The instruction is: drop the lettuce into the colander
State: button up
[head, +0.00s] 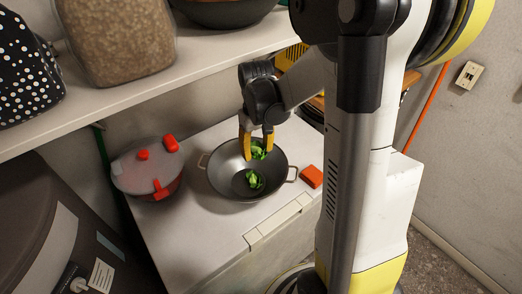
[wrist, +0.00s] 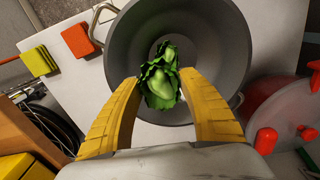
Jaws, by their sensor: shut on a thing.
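My gripper (head: 258,153) points down over a dark grey, two-handled bowl (head: 219,178), which looks like the colander; I cannot make out holes in it. The yellow fingers are shut on green, leafy lettuce (head: 259,147). In the wrist view the lettuce (wrist: 160,90) sits between the fingertips, with the bowl's grey interior (wrist: 207,30) behind it. A second green patch (head: 254,180) shows lower in the bowl in the head view; I cannot tell whether it is a separate piece. The fingers hide part of the lettuce.
A red pot with a pale lid (head: 145,172) stands left of the bowl, and a small red-orange block (head: 312,176) lies to its right. Both share the white counter top (head: 190,235). A shelf (head: 205,60) with jars and a dark bowl (head: 225,10) runs above and behind.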

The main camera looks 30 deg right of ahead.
jog(key=shift+w+a+f+b, duration=0.15)
jog(key=shift+w+a+b, duration=0.1)
jog(key=shift+b, duration=0.05)
jog(key=shift+w+a+f+b, duration=0.25)
jog(key=shift+a+f+b, duration=0.2)
jog(key=shift+f, duration=0.2)
jog(key=shift+w+a+f+b, duration=0.25)
jog(key=shift+a+f+b, duration=0.2)
jog(key=shift+f, duration=0.15)
jog(key=shift+s+d+f+b, duration=0.1)
jog(key=shift+d+f+b, duration=0.1)
jog(key=shift+f+b, duration=0.2)
jog(key=shift+s+d+f+b, duration=0.1)
jog(key=shift+d+f+b, duration=0.15)
jog(key=shift+f, duration=0.25)
jog(key=shift+s+f, duration=0.1)
jog(key=shift+f, duration=0.15)
jog(key=shift+a+f, duration=0.1)
jog(key=shift+a, duration=0.05)
jog(key=o, duration=1)
